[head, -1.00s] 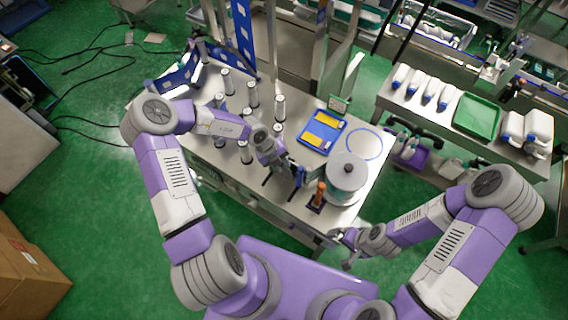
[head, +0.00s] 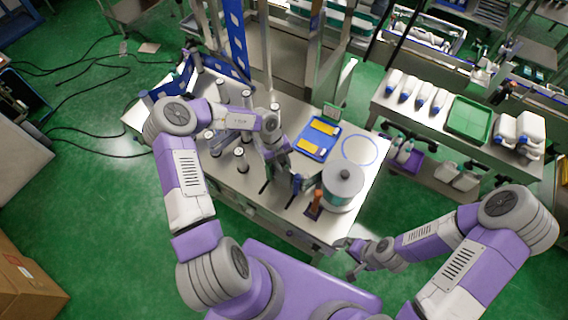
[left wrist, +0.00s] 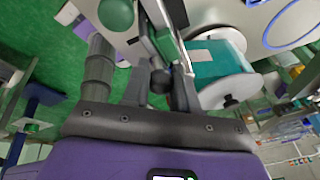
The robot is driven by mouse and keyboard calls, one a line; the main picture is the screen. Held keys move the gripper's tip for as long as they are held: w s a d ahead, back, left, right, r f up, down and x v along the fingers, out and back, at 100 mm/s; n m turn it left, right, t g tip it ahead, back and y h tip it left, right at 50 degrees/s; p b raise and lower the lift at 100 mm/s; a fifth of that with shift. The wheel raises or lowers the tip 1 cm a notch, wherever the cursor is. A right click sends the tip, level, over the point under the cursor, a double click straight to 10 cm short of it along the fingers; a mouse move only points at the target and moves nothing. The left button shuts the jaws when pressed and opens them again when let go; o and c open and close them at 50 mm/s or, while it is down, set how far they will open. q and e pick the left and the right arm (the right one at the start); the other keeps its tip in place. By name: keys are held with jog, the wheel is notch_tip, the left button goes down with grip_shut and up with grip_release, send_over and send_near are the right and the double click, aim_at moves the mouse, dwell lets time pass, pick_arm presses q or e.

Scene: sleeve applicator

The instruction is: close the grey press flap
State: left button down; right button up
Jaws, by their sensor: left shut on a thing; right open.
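My left gripper (head: 281,163) is low over the front of the steel table, just left of the teal spool. In the left wrist view its fingers (left wrist: 162,76) are closed around a dark round knob (left wrist: 162,82). A grey metal bar (left wrist: 160,28) runs up from beside the knob. It looks like part of the press, but I cannot tell whether it is the grey press flap. In the head view my gripper hides most of that spot, so the flap's angle is unclear. My right gripper (head: 347,258) is open and empty, off the table's front right corner.
The teal spool (head: 343,187) with white flanges and an orange-brown upright piece (head: 315,204) stand close right of my left gripper. Behind are a blue tray (head: 318,138) and a blue ring (head: 360,150). Several spindles (head: 241,158) stand to the left. A green button (left wrist: 116,14) shows nearby.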

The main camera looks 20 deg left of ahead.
pick_arm(q)
jog(key=shift+w+r, duration=0.1)
jog(key=shift+w, duration=0.15)
jog(key=c, duration=0.9)
grip_release()
jog(key=v, duration=0.7)
jog(key=shift+a+r, duration=0.15)
jog(key=shift+r, duration=0.05)
jog(key=shift+c, duration=0.3)
